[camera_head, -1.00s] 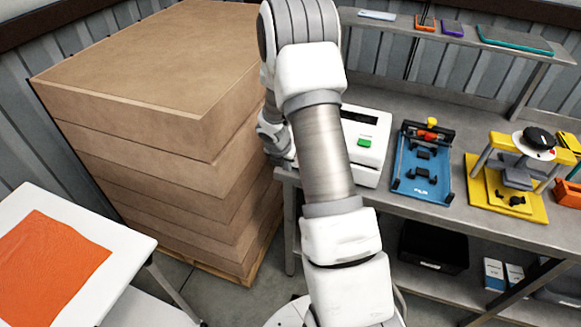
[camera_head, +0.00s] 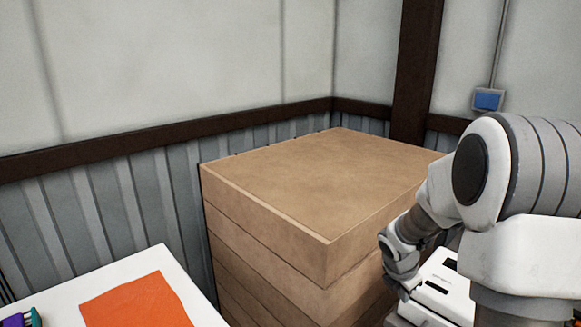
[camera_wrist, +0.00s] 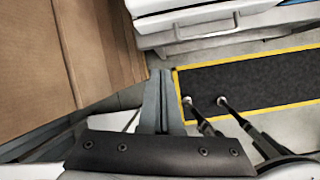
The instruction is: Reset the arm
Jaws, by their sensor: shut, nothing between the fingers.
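My gripper (camera_wrist: 161,78) shows in the wrist view with its grey fingers together and nothing between them. It points toward a gap between the stacked cartons (camera_wrist: 50,55) on the left and a white cabinet-like body (camera_wrist: 190,25) at the top. In the head view my arm stands at the right edge, and its bent lower end hangs beside the right side of the carton stack (camera_head: 300,185). The fingertips cannot be made out there. I cannot tell whether the arm touches the cartons.
A white table (camera_head: 165,262) with an orange sheet (camera_head: 140,302) is at the lower left. A white device (camera_head: 437,283) sits right of the cartons, beside my arm. The wrist view shows a black mat (camera_wrist: 260,80) with a yellow border and dark rods (camera_wrist: 245,122) over the floor.

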